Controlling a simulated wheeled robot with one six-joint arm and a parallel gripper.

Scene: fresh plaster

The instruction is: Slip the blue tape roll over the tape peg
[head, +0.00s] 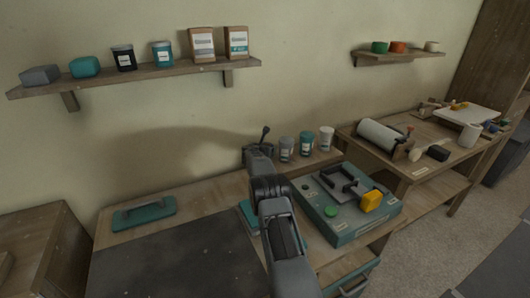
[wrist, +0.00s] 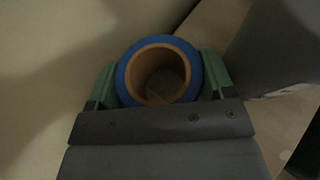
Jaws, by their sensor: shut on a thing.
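The blue tape roll (wrist: 121,80) shows in the wrist view as a blue ring around an orange-brown core, with its open hole facing the camera. My gripper (wrist: 160,76) has its two green fingertips on the left and right sides of the roll, shut on it. A dull grey-brown surface shows through the hole. In the head view my arm reaches up toward the wall behind the bench, and the roll is hidden there. I cannot make out the tape peg in either view.
Grey, teal and white-topped jars (head: 306,144) stand just right of my wrist. A teal float (head: 143,213) lies left. A wall shelf (head: 140,77) holds tins and bags above.

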